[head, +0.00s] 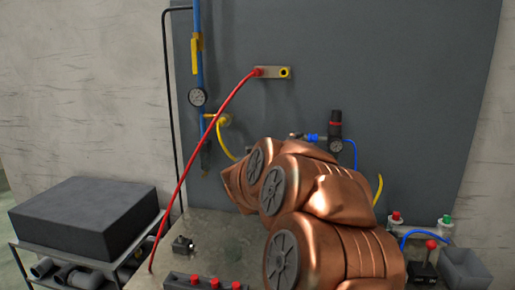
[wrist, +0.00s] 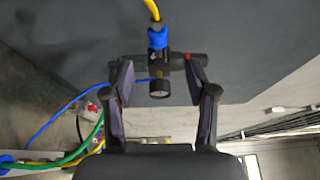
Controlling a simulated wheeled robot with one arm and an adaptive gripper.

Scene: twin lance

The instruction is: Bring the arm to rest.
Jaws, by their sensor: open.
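My copper-coloured arm (head: 320,215) is folded up in the lower middle of the head view, in front of the grey panel. My gripper (wrist: 158,100) shows in the wrist view with its two dark fingers spread apart and nothing held. A black fitting with a blue collar and a round gauge (wrist: 159,88) appears between the fingers in that view; I cannot tell how far beyond them it is. In the head view my gripper is hidden behind the arm.
A grey panel (head: 400,70) stands behind the arm. A red hose (head: 205,135) runs from a wall fitting (head: 272,72) down to the bench (head: 212,226). A regulator with a red ring (head: 335,125) is close beside the arm. A dark block (head: 85,215) sits on a rack at left.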

